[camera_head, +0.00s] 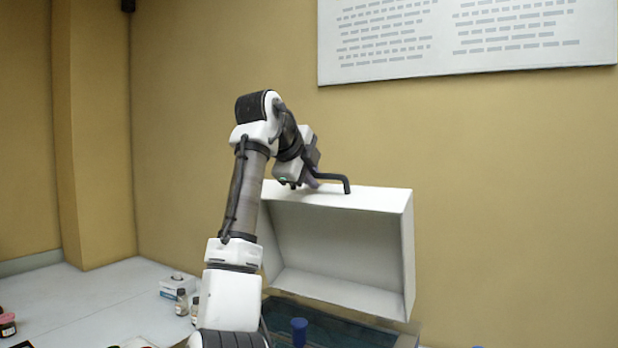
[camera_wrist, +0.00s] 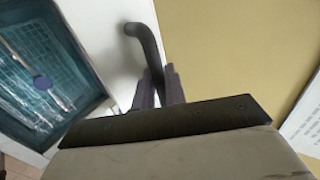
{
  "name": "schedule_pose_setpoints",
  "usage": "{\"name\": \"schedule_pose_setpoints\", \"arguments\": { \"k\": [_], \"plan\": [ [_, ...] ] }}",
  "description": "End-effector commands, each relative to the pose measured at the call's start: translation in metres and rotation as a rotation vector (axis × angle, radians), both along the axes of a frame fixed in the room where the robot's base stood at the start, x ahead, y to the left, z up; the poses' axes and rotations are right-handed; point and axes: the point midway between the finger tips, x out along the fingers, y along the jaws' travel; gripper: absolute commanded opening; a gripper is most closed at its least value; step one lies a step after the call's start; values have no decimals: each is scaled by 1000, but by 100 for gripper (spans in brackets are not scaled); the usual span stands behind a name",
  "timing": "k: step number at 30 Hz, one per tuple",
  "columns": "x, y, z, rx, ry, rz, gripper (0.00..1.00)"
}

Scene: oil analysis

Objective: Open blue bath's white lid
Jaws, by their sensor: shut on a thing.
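The white lid (camera_head: 345,240) is raised and tilted far open above the bath, its hollow inside facing me. A black bar handle (camera_head: 335,178) runs along its upper edge. My gripper (camera_head: 312,180) is at the left part of this handle. In the wrist view my gripper (camera_wrist: 160,85) has its two fingers shut on the black handle (camera_wrist: 146,45). The bath (camera_wrist: 45,75) lies open below, with blue-green liquid and a grid inside. In the head view only the top of the bath (camera_head: 340,330) shows at the bottom edge.
A blue cap (camera_head: 299,331) shows at the bath. Small bottles (camera_head: 182,302) and a white-blue box (camera_head: 178,285) stand on the white counter (camera_head: 90,297) to the left. The yellow wall (camera_head: 480,190) is behind the lid, with a white board (camera_head: 465,40) above.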

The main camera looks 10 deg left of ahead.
Motion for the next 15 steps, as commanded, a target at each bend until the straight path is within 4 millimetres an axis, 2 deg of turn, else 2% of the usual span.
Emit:
{"name": "schedule_pose_setpoints", "arguments": {
  "k": [5,6,7,15],
  "plan": [
    [0,0,-1,-1,2,1,0],
    [0,0,-1,-1,2,1,14],
    [0,0,-1,-1,2,1,17],
    [-1,1,0,0,1,1,17]
  ]
}}
